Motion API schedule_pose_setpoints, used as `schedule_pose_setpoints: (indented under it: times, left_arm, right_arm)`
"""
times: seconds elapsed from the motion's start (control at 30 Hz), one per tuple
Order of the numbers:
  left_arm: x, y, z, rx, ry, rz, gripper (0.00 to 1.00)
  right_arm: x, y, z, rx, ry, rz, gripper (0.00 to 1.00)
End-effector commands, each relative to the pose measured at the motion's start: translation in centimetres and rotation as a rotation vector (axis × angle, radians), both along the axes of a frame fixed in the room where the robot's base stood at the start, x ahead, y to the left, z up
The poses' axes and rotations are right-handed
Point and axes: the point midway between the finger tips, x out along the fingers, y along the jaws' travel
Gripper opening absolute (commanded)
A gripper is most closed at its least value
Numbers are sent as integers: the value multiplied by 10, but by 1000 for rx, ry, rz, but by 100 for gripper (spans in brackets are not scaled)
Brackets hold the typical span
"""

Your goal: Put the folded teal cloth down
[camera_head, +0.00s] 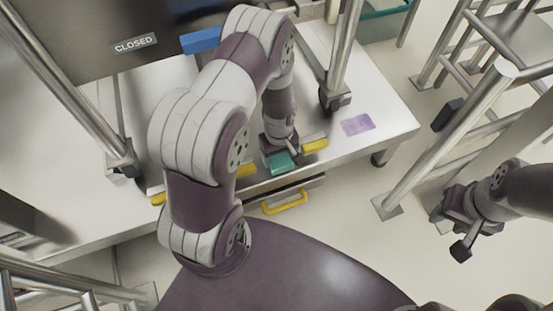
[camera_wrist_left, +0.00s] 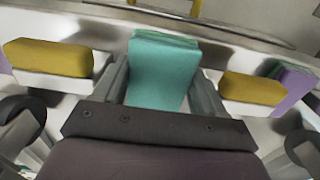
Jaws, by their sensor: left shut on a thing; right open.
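The folded teal cloth (camera_head: 281,163) is between the fingers of my left gripper (camera_head: 280,152), over the front part of the metal table (camera_head: 385,125). In the left wrist view the teal cloth (camera_wrist_left: 163,70) stands up between the two fingers of the left gripper (camera_wrist_left: 163,85), which is shut on it. I cannot tell whether its lower edge touches the surface. My right gripper (camera_head: 452,228) is open and empty at the right, off the table and over the floor.
Yellow-topped pale blocks (camera_head: 315,146) flank the cloth, also in the left wrist view (camera_wrist_left: 48,57). A purple folded cloth (camera_wrist_left: 293,84) is at the right there. A flat purple patch (camera_head: 358,124) lies on the table. A yellow handle (camera_head: 285,203) projects below the front edge. Metal posts (camera_head: 345,45) rise behind.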

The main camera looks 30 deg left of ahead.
Motion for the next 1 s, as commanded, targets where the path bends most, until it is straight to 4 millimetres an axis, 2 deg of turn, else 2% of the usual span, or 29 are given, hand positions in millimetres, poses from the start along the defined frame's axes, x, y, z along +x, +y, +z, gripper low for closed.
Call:
schedule_pose_setpoints:
  times: [0.17, 0.33, 0.67, 0.7, 0.77, 1.0]
  left_arm:
    - [8, 10, -8, -1, 2, -1, 43]
    - [8, 10, -38, 0, 1, -2, 43]
    - [8, 10, -38, 0, 1, -1, 43]
    - [8, 10, -38, 0, 1, -1, 78]
    - [8, 10, -37, 0, 1, -1, 97]
    - [8, 10, -37, -1, 1, -1, 97]
  right_arm:
    - [0, 0, -11, 0, -1, 0, 43]
    - [0, 0, -34, 0, 0, 0, 43]
    - [0, 0, -31, 0, -1, 0, 43]
    - [0, 0, -30, 0, -1, 0, 43]
    - [0, 0, -30, 0, -1, 0, 43]
    - [0, 0, -30, 0, -1, 0, 43]
